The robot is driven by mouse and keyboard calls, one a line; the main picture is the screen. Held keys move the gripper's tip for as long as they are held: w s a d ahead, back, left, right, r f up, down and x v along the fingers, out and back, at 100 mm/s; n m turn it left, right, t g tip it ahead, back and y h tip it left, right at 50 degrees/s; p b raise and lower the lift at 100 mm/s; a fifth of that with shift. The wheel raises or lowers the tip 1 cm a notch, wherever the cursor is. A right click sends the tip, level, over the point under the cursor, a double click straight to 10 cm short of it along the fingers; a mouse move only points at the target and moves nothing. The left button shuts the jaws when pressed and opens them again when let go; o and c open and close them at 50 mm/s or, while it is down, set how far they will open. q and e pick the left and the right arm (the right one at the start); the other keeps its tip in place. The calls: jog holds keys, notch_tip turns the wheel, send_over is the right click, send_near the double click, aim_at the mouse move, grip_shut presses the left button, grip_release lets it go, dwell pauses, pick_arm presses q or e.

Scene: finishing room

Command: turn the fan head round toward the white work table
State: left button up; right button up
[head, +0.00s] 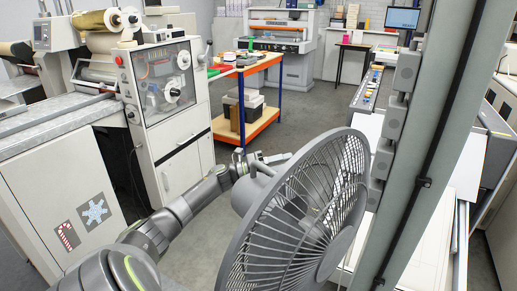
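The grey fan head (300,215) fills the lower middle of the head view. Its round wire cage is tilted, with the front facing to the lower right. The rounded motor housing (245,195) shows at its back left. My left arm comes in from the lower left, and my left gripper (270,160) is at the back of the fan, close to a short bar on the housing. The fan partly hides the fingers, so I cannot tell if they grip the bar. My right gripper is out of view. A white table surface (369,133) lies right of the fan, partly hidden.
A grey upright post (425,150) stands close on the right, with several grey blocks along it. A large printing machine (170,95) stands at the left. A blue-legged wooden cart (246,130) stands behind the fan. Grey floor (310,110) is clear beyond it.

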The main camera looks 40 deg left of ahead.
pick_arm(q)
jog(key=s+d+r+m+g+h+p, duration=0.1)
jog(key=s+d+r+m+g, duration=0.3)
jog(key=r+m, duration=0.5)
jog(key=s+d+r+m+g+h+p, duration=0.1)
jog(key=s+d+r+m+g+h, duration=0.15)
jog(key=r+m+g, duration=0.65)
jog(key=s+a+r+m+g+y+p, duration=0.1)
jog(key=s+a+r+m+y, duration=0.2)
jog(key=s+r+m+y, duration=0.8)
jog(key=s+d+f+n+b, duration=0.1)
jog(key=d+f, duration=0.1)
jog(key=f, duration=0.2)
jog(key=s+d+f+n+b, duration=0.1)
jog(key=d+f, duration=0.1)
jog(key=f, duration=0.2)
jog(key=s+d+f+n+y+b, duration=0.1)
jog(key=d+f, duration=0.1)
jog(key=f, duration=0.3)
jog(key=shift+d+n, duration=0.35)
jog(key=shift+n, duration=0.05)
grip_shut()
